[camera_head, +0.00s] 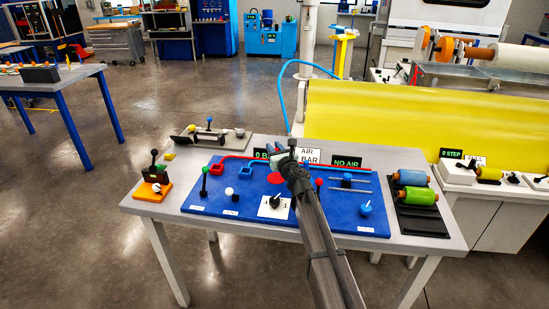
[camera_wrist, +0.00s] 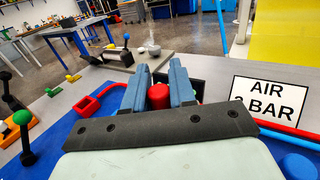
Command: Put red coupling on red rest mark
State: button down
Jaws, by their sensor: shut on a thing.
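My gripper (camera_wrist: 158,92) has its two blue fingers closed on a red cylinder, the red coupling (camera_wrist: 157,96), whose rounded end shows between them. In the head view my gripper (camera_head: 283,154) is above the back middle of the blue board (camera_head: 235,208), and the coupling cannot be made out there. A flat red patch (camera_head: 275,178) shows just left of my arm; it may be the red rest mark, but I cannot tell. A red open holder (camera_head: 217,169) stands on the board's back left, and also shows in the wrist view (camera_wrist: 95,104).
A blue open holder (camera_head: 248,178) stands near the red one. Upright levers and a white dial plate (camera_head: 273,207) are on the board. Signs, including a white "AIR BAR" sign (camera_wrist: 270,103), stand behind. A black tray (camera_head: 422,222) with blue and green rolls is at right.

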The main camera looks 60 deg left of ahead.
jog(key=shift+f, duration=1.75)
jog(key=shift+f, duration=0.25)
jog(key=c, duration=0.9)
grip_release()
jog(key=shift+r, duration=0.25)
jog(key=v, duration=1.2)
